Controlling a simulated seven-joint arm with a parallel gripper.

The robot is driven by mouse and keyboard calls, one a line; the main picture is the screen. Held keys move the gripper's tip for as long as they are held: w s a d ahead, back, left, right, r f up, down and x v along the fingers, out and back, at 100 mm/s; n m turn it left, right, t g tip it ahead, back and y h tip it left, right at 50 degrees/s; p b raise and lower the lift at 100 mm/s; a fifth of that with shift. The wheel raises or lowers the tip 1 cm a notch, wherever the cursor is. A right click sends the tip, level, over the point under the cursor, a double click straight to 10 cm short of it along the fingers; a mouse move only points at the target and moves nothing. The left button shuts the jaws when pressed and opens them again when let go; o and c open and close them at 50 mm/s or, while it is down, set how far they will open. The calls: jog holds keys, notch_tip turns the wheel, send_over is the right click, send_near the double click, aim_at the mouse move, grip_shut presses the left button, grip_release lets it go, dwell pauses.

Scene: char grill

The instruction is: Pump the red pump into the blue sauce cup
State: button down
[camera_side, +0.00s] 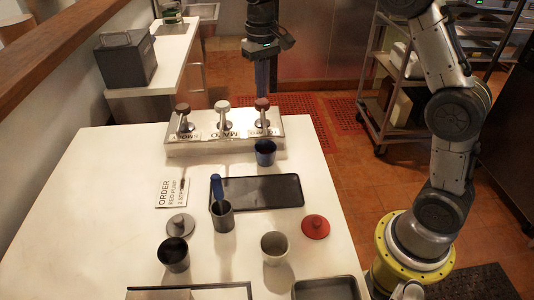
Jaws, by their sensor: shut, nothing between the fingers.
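My gripper (266,90) hangs pointing down, fingers together and empty, just above the reddish-brown pump head (262,104) at the right end of the dispenser. Whether the fingertips touch the head is hard to tell. The blue sauce cup (265,153) stands upright on the table close in front of the right pump. The inside of the cup is too small to read.
A dark tray (275,193) lies in front of the blue cup. An order card (172,193), a grey cup with a blue-handled tool (222,215), a dark cup (174,254), a pale cup (274,247), a grey lid (180,225) and a red lid (315,226) sit nearer. The table's left side is clear.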

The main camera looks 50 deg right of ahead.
jog(key=shift+r, duration=3)
jog(key=s+a+r+t, duration=0.15)
jog(key=s+r, duration=0.25)
jog(key=s, duration=0.4)
jog(key=s+a+r+t, duration=0.15)
jog(key=s+r, duration=0.25)
jog(key=s, duration=0.5)
jog(key=s+f+n+t, duration=0.2)
jog(key=s+f+n, duration=0.1)
jog(key=s+f, duration=0.9)
jog(key=shift+d+t, duration=0.25)
jog(key=shift+t, duration=0.05)
